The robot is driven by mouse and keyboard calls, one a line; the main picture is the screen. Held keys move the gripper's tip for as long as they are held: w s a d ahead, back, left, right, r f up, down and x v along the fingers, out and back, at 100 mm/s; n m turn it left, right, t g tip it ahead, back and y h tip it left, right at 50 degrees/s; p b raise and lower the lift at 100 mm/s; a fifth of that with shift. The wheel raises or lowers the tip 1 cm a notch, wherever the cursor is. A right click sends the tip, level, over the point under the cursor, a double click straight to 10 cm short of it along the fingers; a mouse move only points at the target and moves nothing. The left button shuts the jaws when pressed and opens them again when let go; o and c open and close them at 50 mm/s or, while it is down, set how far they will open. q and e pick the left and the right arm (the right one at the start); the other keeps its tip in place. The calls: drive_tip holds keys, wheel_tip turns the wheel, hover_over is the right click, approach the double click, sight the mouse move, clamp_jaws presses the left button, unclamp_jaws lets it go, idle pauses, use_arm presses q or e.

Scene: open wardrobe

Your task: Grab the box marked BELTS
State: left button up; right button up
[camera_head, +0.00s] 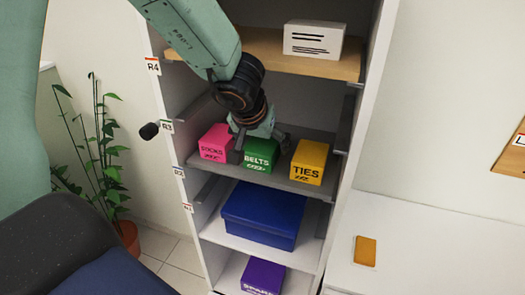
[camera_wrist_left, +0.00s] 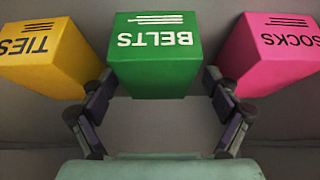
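The green box marked BELTS (camera_head: 261,155) stands on the grey middle shelf, between a pink SOCKS box (camera_head: 213,142) and a yellow TIES box (camera_head: 309,161). The fingers seem to have small gaps to the box; contact cannot be told. My right gripper is not in view.
The SOCKS and TIES boxes stand close on either side, leaving narrow room for the fingers. A white box (camera_head: 314,40) sits on the wooden shelf (camera_head: 258,47) above. Blue (camera_head: 262,215) and purple (camera_head: 263,277) boxes are below. The wardrobe's side panels flank the arm.

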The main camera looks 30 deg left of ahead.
use_arm(q)
drive_tip(key=shift+s+d+r, duration=0.1)
drive_tip(key=shift+s+d, duration=0.05)
drive_tip(key=shift+d, duration=0.05)
drive_tip(key=c, duration=0.3)
drive_tip(key=shift+w, duration=0.3)
drive_tip(key=c, duration=0.4)
drive_tip(key=shift+s+a, duration=0.1)
drive_tip(key=shift+s, duration=0.1)
drive_tip(key=c, duration=0.5)
drive_tip(key=shift+o, duration=0.2)
drive_tip(key=shift+w, duration=0.1)
drive_tip(key=shift+p, duration=0.65)
